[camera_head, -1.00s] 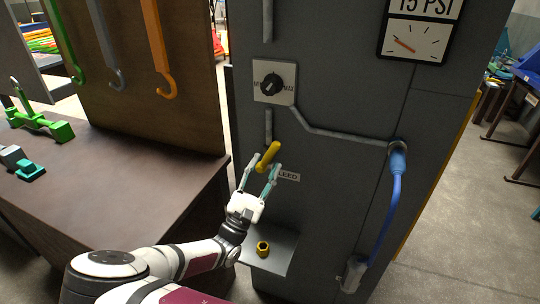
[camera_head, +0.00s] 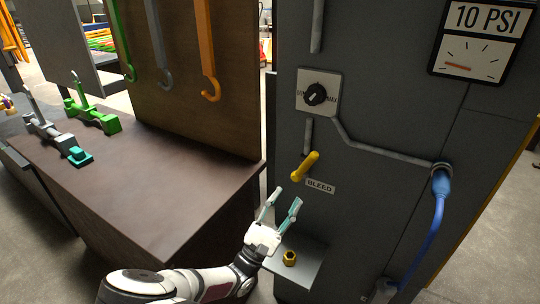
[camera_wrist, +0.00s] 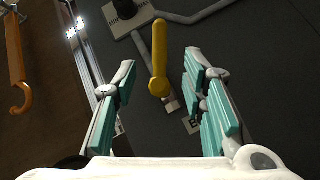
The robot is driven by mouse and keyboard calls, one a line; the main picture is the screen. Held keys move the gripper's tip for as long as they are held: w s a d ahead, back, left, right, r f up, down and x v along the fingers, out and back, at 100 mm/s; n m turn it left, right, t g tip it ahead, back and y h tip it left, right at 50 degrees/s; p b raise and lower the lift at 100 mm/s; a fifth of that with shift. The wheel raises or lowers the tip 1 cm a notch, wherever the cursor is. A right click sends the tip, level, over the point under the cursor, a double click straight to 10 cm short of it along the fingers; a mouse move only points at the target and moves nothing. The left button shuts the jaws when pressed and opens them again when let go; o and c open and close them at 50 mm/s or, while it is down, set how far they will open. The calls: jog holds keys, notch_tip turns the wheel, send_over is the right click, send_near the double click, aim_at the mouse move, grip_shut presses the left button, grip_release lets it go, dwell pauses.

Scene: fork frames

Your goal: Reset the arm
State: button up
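My gripper (camera_head: 281,207) is open and empty in front of the grey cabinet (camera_head: 385,120), below the yellow bleed handle. It also shows in the wrist view (camera_wrist: 165,88), its teal-padded fingers apart with nothing between them. The yellow handle (camera_head: 305,166) is tilted on the cabinet beside the "BLEED" label (camera_head: 320,187). In the wrist view the handle (camera_wrist: 159,55) lies beyond the fingertips, apart from them. My white arm reaches in from the bottom of the head view.
A small shelf (camera_head: 309,262) under the gripper holds a brass fitting (camera_head: 289,258). A dial knob (camera_head: 316,94), a gauge reading 10 PSI (camera_head: 474,56) and a blue hose (camera_head: 436,225) are on the cabinet. A dark workbench (camera_head: 150,185) stands left.

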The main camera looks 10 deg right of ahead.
jog(key=s+d+r+m+g+y, duration=0.4)
jog(key=s+d+m+g, duration=0.3)
jog(key=g, duration=0.3)
jog(key=s+d+r+m+g+y, duration=0.55)
jog(key=d+g, duration=0.25)
jog(key=g, duration=0.3)
jog(key=s+a+r+m+t+y+p, duration=0.1)
jog(key=s+a+r+m+t+y, duration=0.1)
jog(key=s+r+t+y, duration=0.2)
jog(key=s+a+r+m+t+y, duration=0.3)
jog(key=s+r+y, duration=0.4)
jog(key=s, duration=0.5)
jog(key=shift+a+r+t+y+p, duration=0.2)
jog(key=shift+r+t+y+p, duration=0.15)
jog(key=shift+r+t, duration=0.55)
jog(key=shift+w+m, duration=0.1)
jog(key=shift+m, duration=0.15)
